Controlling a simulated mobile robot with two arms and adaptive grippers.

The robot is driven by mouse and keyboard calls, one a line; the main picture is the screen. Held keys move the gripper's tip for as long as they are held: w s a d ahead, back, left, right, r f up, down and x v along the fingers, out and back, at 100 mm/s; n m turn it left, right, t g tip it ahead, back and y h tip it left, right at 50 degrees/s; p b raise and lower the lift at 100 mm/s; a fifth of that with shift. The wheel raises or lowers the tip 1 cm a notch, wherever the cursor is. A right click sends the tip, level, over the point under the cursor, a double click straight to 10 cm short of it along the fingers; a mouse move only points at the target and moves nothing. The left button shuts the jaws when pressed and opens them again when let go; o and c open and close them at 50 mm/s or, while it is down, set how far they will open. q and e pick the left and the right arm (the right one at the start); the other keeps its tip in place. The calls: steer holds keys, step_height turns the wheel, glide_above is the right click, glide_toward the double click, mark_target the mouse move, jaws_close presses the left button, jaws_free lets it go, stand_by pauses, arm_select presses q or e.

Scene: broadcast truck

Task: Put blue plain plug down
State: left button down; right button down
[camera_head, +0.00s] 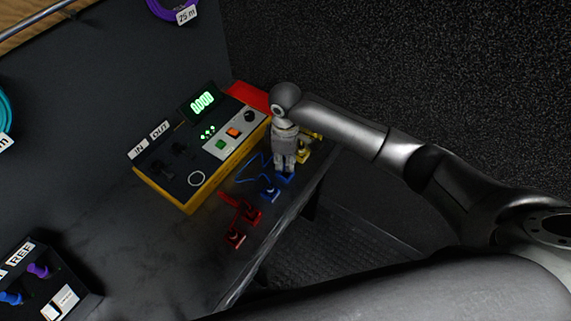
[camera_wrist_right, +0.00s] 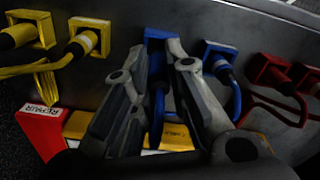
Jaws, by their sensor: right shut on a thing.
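My right gripper (camera_head: 284,168) points down at the front edge of the bench, and its fingers are shut on the blue plain plug (camera_head: 287,179). In the right wrist view the gripper (camera_wrist_right: 161,48) has its fingertips on both sides of this blue plug (camera_wrist_right: 156,34), which is partly hidden by them. A blue cable runs back from it between the fingers. I cannot tell whether the plug touches the bench. A second blue plug (camera_head: 269,193) with a light band sits beside it, also in the wrist view (camera_wrist_right: 221,54). My left gripper is not in view.
Red plugs (camera_head: 242,210) stand left of the blue ones, yellow plugs (camera_head: 303,152) to the right. A yellow-edged tester (camera_head: 188,203) with a green display stands behind. A red box (camera_head: 250,95) is beside it. The bench (camera_head: 150,245) is clear at front left.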

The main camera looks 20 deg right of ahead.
steer(key=shift+w+f, duration=0.1)
steer(key=shift+f, duration=1.55)
steer(key=shift+f, duration=0.1)
steer(key=c, duration=1.4)
jaws_free()
steer(key=shift+c, duration=0.2)
step_height(320, 180, up, 12)
steer(key=shift+r+b, duration=0.15)
steer(key=shift+b, duration=0.4)
